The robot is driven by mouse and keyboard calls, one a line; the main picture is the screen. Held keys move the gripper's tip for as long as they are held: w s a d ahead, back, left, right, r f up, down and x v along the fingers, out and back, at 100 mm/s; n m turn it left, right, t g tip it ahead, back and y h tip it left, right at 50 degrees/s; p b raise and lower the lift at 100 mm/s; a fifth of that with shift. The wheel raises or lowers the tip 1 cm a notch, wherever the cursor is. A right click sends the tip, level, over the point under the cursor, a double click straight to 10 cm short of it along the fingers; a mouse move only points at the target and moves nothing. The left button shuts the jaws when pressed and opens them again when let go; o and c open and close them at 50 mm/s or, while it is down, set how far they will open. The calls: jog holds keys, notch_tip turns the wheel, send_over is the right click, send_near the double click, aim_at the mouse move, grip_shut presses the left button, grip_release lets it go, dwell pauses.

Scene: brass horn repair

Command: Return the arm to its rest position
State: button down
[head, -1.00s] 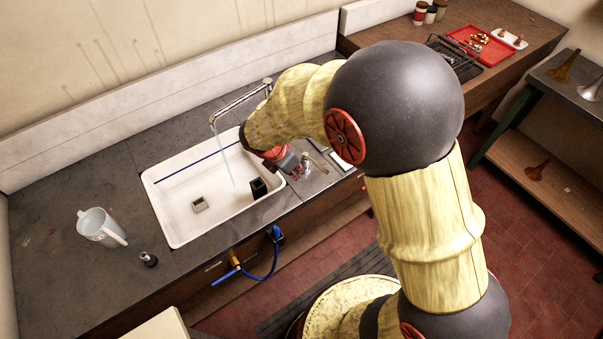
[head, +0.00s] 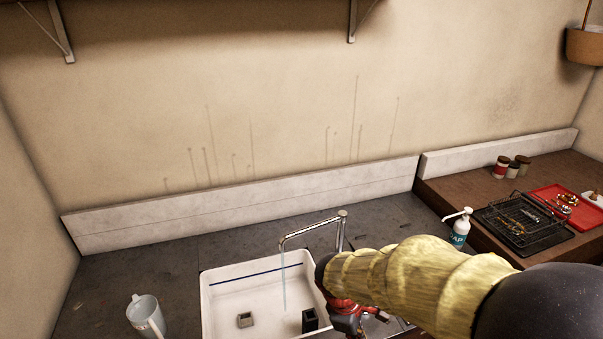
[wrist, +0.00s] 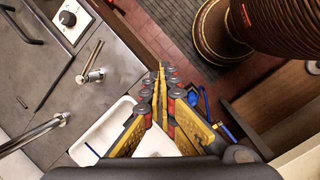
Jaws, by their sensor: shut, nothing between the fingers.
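My arm reaches in from the lower right of the head view. My gripper (head: 350,320) is over the right edge of the white sink (head: 230,300), partly cut off by the frame's bottom. In the wrist view my gripper (wrist: 161,70) is shut, its yellow-and-black fingers meeting at the tips with nothing between them. Below it the wrist view shows the sink's white corner (wrist: 110,130), the counter's front edge and the red tiled floor.
The tap (head: 315,228) runs water into the sink, close to my arm. A pitcher (head: 146,316) stands left of the sink. A soap bottle (head: 459,230), a wire rack (head: 525,222) and a red tray (head: 566,205) stand at the right. Wall shelf brackets (head: 48,30) hang above.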

jog(key=s+d+r+m+t+y+b, duration=0.1)
jog(key=s+d+r+m+t+b, duration=0.1)
jog(key=s+r+m+b, duration=0.2)
jog(key=s+d+r+m+t+y+b, duration=0.2)
jog(key=s+r+m+t+b, duration=0.1)
jog(key=s+r+m, duration=0.5)
jog(key=shift+s+d+r+m+b, duration=0.2)
jog(key=shift+s+d+m+b, duration=0.2)
jog(key=shift+s+m+b, duration=0.15)
dwell(0.3)
